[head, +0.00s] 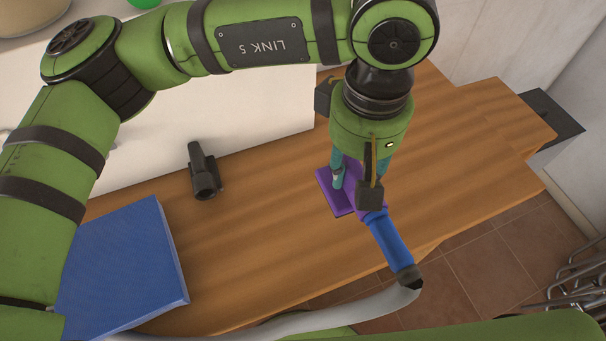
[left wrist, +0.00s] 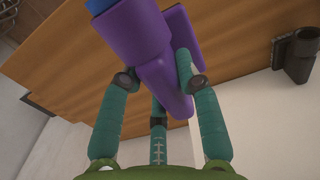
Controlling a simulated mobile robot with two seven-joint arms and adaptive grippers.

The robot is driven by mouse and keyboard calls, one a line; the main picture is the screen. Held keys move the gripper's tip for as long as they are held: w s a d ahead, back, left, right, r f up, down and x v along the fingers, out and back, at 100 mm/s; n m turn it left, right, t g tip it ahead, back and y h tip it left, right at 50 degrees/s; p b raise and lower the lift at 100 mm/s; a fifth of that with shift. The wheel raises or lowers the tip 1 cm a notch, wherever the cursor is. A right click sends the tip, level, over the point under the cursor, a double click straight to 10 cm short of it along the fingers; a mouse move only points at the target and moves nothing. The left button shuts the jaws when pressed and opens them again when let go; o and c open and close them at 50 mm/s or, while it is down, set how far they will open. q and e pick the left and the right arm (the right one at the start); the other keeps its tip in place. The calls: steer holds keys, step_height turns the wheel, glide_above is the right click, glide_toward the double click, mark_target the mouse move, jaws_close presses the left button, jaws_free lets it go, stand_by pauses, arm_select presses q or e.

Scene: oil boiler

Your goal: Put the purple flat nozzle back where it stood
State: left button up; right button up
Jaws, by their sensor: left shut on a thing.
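The purple flat nozzle (head: 341,201) is over the wooden worktop (head: 270,210), near its front edge. Its broad flat part points to the left, and a blue tube (head: 390,240) joins its other end. My left gripper (head: 357,180) comes down from above and is shut on the nozzle. In the left wrist view the teal fingers of the left gripper (left wrist: 158,82) close around the purple nozzle (left wrist: 140,35). The gripper hides part of the nozzle. I cannot tell whether the nozzle touches the worktop. My right gripper is out of view.
A black nozzle (head: 204,172) lies on the worktop by the white wall panel (head: 255,120). It also shows in the left wrist view (left wrist: 298,52). A blue box (head: 125,260) lies at the left. A grey hose (head: 330,320) runs along the front from the blue tube. Bare wood lies between.

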arm_select(q)
steer(key=w+a+f+p, duration=0.2)
steer(key=a+f, duration=0.1)
steer(key=w+a+f+p, duration=0.1)
steer(key=w+a+f, duration=0.1)
steer(key=a+f, duration=0.1)
steer(key=w+a+f+p, duration=0.2)
steer(key=a+f, duration=0.1)
steer(key=shift+w+f+p, duration=0.3)
steer(key=shift+w+f, duration=0.1)
steer(key=shift+f, duration=0.45)
steer(key=shift+f+b, duration=0.2)
steer(key=shift+b, duration=0.15)
steer(key=o, duration=1.1)
